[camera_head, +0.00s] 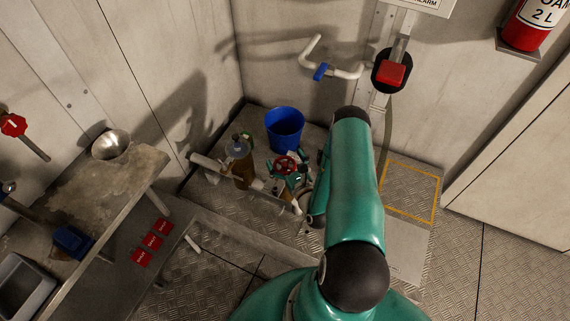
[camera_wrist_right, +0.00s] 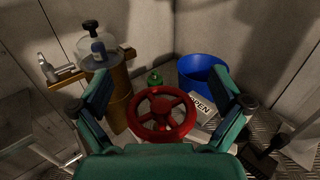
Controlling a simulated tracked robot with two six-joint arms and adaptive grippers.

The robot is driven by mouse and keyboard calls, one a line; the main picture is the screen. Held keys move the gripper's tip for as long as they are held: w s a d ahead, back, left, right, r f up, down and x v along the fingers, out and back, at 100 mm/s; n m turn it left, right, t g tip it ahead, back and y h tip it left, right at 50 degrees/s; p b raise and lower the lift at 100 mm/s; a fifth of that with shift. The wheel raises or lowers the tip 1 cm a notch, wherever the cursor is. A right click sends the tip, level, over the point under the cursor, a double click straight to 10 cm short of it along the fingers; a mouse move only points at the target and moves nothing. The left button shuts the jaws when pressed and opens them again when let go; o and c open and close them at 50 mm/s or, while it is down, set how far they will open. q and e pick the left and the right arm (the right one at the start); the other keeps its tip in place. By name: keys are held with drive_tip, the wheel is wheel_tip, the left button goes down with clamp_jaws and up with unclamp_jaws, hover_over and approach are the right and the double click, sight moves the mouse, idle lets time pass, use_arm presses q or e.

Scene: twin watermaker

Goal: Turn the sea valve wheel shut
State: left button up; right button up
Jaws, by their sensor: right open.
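The sea valve wheel is a red spoked handwheel (camera_head: 285,164), low on the floor area by the back corner. In the wrist view the wheel (camera_wrist_right: 162,114) sits in the middle, between my right gripper's fingers. My right gripper (camera_wrist_right: 162,92) is open, with one teal finger on each side of the wheel and a gap showing to the rim. In the head view the right gripper (camera_head: 289,174) is small and partly hidden by my own arm. I cannot tell how far it is above the wheel. My left gripper is not in view.
A blue bucket (camera_head: 285,129) stands behind the wheel. A brown cylinder with a clear dome (camera_head: 240,166) stands left of it. A plate reading "OPEN" (camera_wrist_right: 201,108) shows beside the wheel. A metal bench (camera_head: 122,186) is at the left; patterned floor is clear at the right.

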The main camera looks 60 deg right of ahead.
sight(285, 164)
wheel_tip(285, 164, up, 6)
drive_tip(key=shift+f, duration=0.25)
